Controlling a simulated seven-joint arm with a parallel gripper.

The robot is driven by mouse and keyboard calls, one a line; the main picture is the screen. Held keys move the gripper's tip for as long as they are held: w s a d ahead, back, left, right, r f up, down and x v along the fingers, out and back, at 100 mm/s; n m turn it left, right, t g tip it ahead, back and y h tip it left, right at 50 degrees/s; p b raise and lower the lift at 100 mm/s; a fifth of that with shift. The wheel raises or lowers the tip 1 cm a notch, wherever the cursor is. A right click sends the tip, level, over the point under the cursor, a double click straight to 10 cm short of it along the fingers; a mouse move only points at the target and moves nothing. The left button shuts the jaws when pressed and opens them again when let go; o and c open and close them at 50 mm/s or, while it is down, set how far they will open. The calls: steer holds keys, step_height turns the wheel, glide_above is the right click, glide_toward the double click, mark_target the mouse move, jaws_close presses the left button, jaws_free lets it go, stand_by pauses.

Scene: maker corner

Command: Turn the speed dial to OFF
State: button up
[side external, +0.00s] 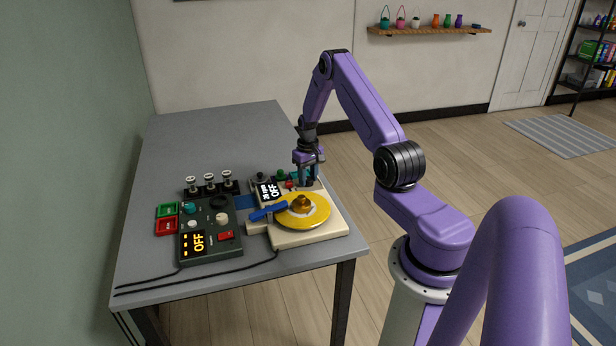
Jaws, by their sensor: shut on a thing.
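A cream turntable unit (308,238) with a yellow platter (318,214) stands at the table's right front. My gripper (309,181) points down at the back right of this unit, behind the platter. Its jaws are shut on a small part there, which looks like the speed dial. The fingers hide most of it, so its pointer and markings cannot be read.
A dark control box (210,255) with knobs, a red switch and an OFF display stands left of the turntable. A blue lever (268,211) reaches over the platter's left. The table's back (220,130) is clear.

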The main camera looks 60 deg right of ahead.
mark_target(308, 179)
steer(key=n, duration=0.5)
stand_by(0.8)
steer(key=o, duration=1.1)
steer(key=shift+c, duration=0.2)
step_height(308, 179, up, 18)
steer(key=shift+f, duration=0.25)
